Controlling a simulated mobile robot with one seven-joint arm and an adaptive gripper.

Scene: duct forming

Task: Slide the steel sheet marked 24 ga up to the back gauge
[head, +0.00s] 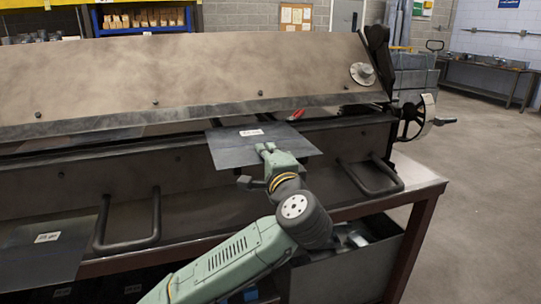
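A dark steel sheet (228,150) with a small white label (251,132) lies at the mouth of the brake, its rear part close to the gap under the upper beam and its front overhanging. The label seems to read 24 ga, but it is very small. My gripper (257,163) is at the sheet's front edge, with one finger over its top face and another part lower, in front of the edge. I cannot tell whether the fingers clamp the sheet. The back gauge is not visible; the brake's upper beam (180,75) hides what lies behind it.
A second labelled sheet (40,260) lies at the lower left. Two bar handles (130,245) (372,190) stick out from the brake's front. A red-handled item (296,114) lies right of the sheet, near the gap. A handwheel (415,117) is at the right end; open floor lies beyond.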

